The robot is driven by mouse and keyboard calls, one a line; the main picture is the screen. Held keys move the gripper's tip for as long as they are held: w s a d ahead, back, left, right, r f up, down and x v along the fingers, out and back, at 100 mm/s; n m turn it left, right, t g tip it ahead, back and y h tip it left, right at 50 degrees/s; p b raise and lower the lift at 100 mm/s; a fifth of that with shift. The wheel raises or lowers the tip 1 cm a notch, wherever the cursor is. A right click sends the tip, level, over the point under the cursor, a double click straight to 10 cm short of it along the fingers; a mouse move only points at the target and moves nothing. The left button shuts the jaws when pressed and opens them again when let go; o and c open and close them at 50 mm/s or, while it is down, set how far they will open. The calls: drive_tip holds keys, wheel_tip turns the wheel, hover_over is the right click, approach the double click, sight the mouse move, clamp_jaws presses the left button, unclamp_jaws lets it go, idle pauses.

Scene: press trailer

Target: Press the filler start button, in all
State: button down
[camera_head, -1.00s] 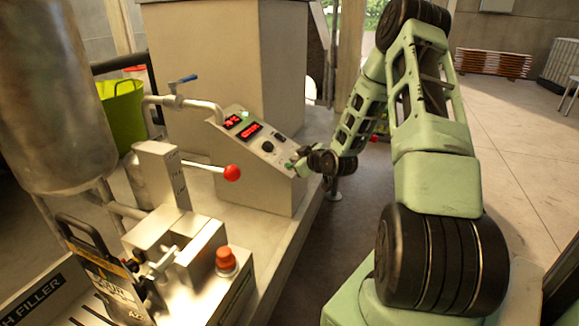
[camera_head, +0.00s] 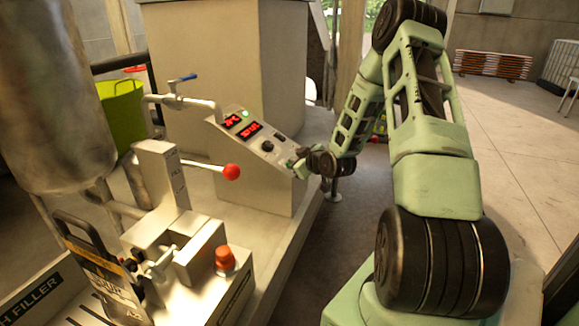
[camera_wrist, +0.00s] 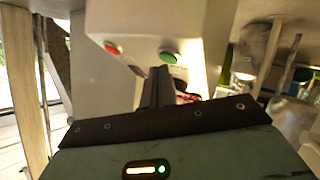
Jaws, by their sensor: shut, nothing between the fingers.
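The filler's metal control box (camera_head: 250,175) stands in the middle of the head view, with two red lit displays (camera_head: 242,126) and a black knob (camera_head: 267,146) on its sloped face. In the wrist view, a green button (camera_wrist: 168,57) and a red button (camera_wrist: 111,48) show on the pale panel. My gripper (camera_wrist: 158,75) is shut and empty, its fingertips just below the green button in that view; I cannot tell if they touch it. In the head view, my gripper (camera_head: 298,164) is at the box's right edge and hides part of the face.
A red-knobbed lever (camera_head: 231,172) sticks out left of the box. An orange-red button (camera_head: 225,257) sits on the front block. A steel tank (camera_head: 45,90) and a green bucket (camera_head: 122,112) are at left. The floor at right is open.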

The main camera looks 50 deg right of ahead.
drive_tip(key=shift+w+a+f+b, duration=0.1)
drive_tip(key=shift+w+f+b, duration=0.05)
drive_tip(key=shift+f+b, duration=0.25)
idle(0.3)
drive_tip(key=shift+r, duration=0.15)
drive_tip(key=shift+s+r+p, duration=0.35)
drive_tip(key=shift+r+p, duration=0.1)
drive_tip(key=shift+r, duration=0.2)
drive_tip(key=shift+s+d+r+p, duration=0.2)
drive_tip(key=shift+s+r+p, duration=0.25)
drive_tip(key=shift+r, duration=0.3)
drive_tip(key=shift+s+d+r+p, duration=0.2)
drive_tip(key=shift+s+r+p, duration=0.1)
drive_tip(key=shift+r+p, duration=0.35)
drive_tip(key=shift+s+d+r+p, duration=0.2)
drive_tip(key=shift+s+r+p, duration=0.2)
drive_tip(key=shift+r, duration=0.4)
drive_tip(key=shift+w, duration=0.1)
